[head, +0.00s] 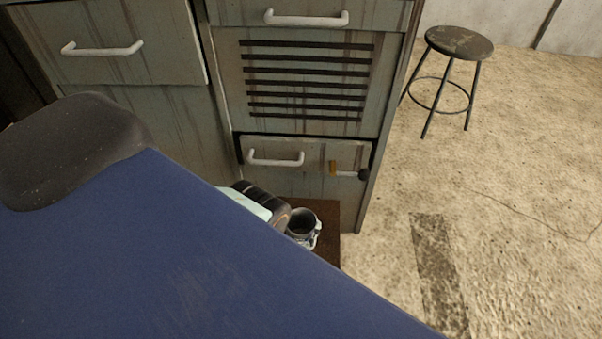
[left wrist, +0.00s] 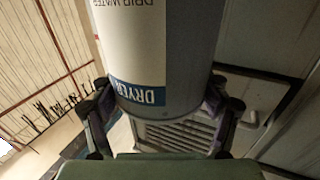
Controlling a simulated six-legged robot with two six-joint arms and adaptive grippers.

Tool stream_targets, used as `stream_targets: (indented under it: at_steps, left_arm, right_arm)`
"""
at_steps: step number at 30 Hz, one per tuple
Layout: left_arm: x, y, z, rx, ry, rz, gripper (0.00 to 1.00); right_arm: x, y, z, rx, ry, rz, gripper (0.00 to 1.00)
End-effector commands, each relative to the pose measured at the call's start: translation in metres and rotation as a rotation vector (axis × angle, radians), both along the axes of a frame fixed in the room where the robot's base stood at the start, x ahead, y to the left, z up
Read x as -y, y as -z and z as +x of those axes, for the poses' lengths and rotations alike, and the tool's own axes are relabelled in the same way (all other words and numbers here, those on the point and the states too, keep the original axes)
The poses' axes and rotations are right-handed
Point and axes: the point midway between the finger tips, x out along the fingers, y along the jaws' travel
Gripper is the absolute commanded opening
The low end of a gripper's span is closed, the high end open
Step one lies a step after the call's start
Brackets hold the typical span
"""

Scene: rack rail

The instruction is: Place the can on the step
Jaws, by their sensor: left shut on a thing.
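The can (left wrist: 155,45) fills the upper middle of the left wrist view, white with a blue printed band. My left gripper (left wrist: 158,108) is shut on it, one dark finger on each side. In the head view the gripper (head: 290,214) shows low in the middle, partly hidden behind a big blue part of my arm. The can's dark round top (head: 302,222) shows there at its tip. A brown flat surface (head: 327,210), seemingly the step, lies below and around the can, by the cabinet's foot. I cannot tell whether the can touches it. My right gripper is not in view.
A worn grey-green cabinet (head: 300,80) with white handles and a slotted vent stands behind the can. A round stool (head: 460,43) stands at the upper right. The concrete floor (head: 520,190) between is clear, with one dark patch (head: 438,265).

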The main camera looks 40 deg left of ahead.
Motion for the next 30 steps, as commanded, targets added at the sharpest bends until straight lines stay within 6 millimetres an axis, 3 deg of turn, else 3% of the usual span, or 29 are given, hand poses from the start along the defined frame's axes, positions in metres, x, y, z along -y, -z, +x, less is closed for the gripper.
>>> stream_targets:
  at_steps: [8,22,30]
  left_arm:
    - [0.000,0.000,0.000,0.000,0.000,0.000,0.98]
    - [0.000,-0.003,-0.001,-0.001,0.000,0.000,0.99]
    - [0.007,-0.003,-0.054,-0.005,0.000,-0.001,0.99]
  right_arm:
    - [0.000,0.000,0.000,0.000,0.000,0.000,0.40]
    - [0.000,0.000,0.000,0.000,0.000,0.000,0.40]
    - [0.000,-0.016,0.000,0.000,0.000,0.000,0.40]
